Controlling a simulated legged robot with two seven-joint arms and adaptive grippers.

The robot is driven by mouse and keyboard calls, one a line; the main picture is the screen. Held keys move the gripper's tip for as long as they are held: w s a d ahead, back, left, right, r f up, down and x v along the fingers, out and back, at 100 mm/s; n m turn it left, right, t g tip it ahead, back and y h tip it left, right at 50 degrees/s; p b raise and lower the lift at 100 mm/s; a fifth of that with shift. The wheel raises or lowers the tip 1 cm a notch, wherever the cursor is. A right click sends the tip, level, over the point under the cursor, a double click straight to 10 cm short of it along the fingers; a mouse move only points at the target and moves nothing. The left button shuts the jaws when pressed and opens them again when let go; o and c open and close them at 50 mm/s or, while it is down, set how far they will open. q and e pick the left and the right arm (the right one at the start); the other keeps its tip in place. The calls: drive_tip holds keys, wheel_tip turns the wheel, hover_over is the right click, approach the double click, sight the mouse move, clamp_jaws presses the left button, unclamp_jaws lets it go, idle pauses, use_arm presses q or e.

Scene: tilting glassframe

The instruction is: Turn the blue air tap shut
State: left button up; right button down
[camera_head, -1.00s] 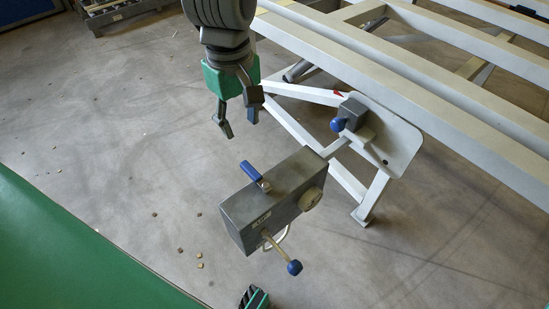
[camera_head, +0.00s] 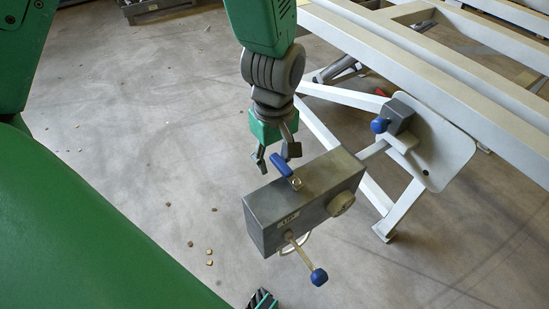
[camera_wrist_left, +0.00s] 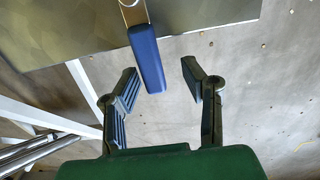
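The blue air tap (camera_head: 281,165) is a blue lever on top of a grey control box (camera_head: 305,198). In the left wrist view the blue tap handle (camera_wrist_left: 147,58) points down from the grey box's edge toward the space between my fingers. My left gripper (camera_head: 275,160) is open, just behind the tap in the head view. In the left wrist view its fingertips (camera_wrist_left: 162,80) stand apart on either side of the handle's end, with no clear contact. A small dark and green piece at the bottom of the head view (camera_head: 262,300) appears to be my right gripper; its fingers are unclear.
A lever with a blue knob (camera_head: 318,276) sticks out from the box's front, and a round pale knob (camera_head: 341,203) sits on its side. The white frame (camera_head: 450,75) with a second blue-knobbed valve (camera_head: 398,116) stands to the right. The floor left is open.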

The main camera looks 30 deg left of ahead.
use_arm(q)
drive_tip(key=shift+d+r, duration=0.2)
drive_tip(key=shift+d, duration=0.65)
drive_tip(key=shift+c, duration=0.5)
drive_tip(key=shift+d+r, duration=0.1)
drive_tip(key=shift+d, duration=0.25)
drive_tip(key=c, duration=0.7)
drive_tip(key=shift+d, duration=0.1)
clamp_jaws()
drive_tip(key=shift+a, duration=0.65)
use_arm(e)
drive_tip(key=shift+s+d+f, duration=0.1)
drive_tip(key=shift+d+f, duration=0.15)
drive_tip(key=shift+d, duration=0.5)
use_arm(q)
drive_tip(key=shift+d, duration=0.1)
use_arm(e)
drive_tip(key=shift+d, duration=0.1)
use_arm(q)
drive_tip(key=shift+w, duration=0.1)
